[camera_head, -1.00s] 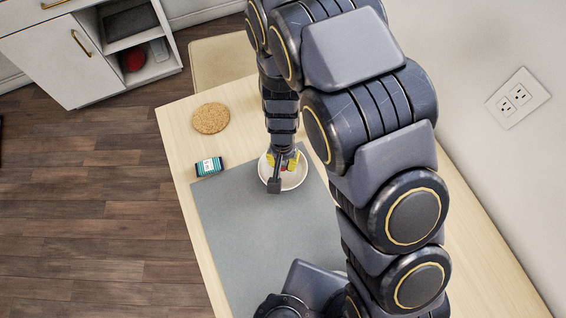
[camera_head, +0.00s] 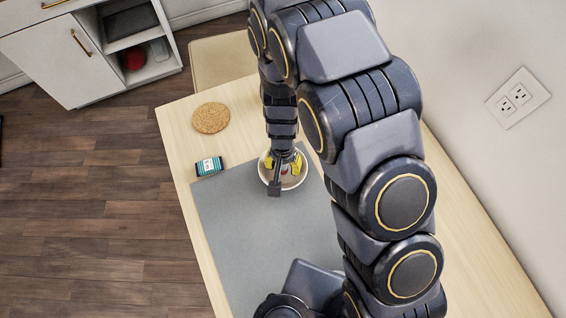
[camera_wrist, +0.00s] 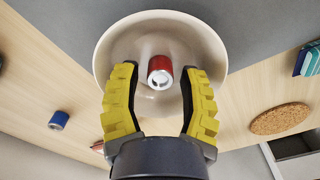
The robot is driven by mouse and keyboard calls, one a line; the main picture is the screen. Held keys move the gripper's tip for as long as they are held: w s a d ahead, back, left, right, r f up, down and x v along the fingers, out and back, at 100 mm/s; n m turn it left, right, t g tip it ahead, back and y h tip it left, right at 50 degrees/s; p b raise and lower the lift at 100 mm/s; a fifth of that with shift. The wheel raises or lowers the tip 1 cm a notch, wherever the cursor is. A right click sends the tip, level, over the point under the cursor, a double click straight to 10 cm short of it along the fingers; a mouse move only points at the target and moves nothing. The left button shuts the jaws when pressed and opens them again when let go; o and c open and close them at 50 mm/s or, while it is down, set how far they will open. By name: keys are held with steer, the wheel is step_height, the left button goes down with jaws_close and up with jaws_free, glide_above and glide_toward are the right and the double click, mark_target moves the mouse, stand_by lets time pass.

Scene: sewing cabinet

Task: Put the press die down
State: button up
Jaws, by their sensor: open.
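The press die, seemingly the small red cylinder with a silver end (camera_wrist: 160,69), lies in a cream-white bowl (camera_wrist: 119,42). In the head view the bowl (camera_head: 301,178) stands at the far edge of the grey mat, and my arm hides much of its inside. My gripper (camera_wrist: 161,82) is open, with its yellow fingers apart on both sides of the red cylinder and a visible gap to each. In the head view my gripper (camera_head: 282,166) is over the bowl, fingers pointing down.
A cork coaster (camera_head: 211,118) and a small teal-labelled box (camera_head: 209,166) lie on the wooden table left of the bowl. A blue spool-like thing (camera_wrist: 59,119) shows in the wrist view. The grey mat (camera_head: 255,235) in front is mostly clear.

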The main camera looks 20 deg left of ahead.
mark_target(285, 167)
step_height(285, 167, up, 12)
stand_by(0.5)
steer(key=s+d+r, duration=0.2)
steer(key=d+r, duration=0.8)
steer(key=d, duration=0.1)
steer(key=s+d+r, duration=0.3)
steer(key=s+d, duration=0.2)
steer(key=s+d+r+m+g, duration=0.1)
steer(key=s+d+r, duration=0.3)
steer(key=s+d, duration=0.2)
steer(key=shift+s+g, duration=0.3)
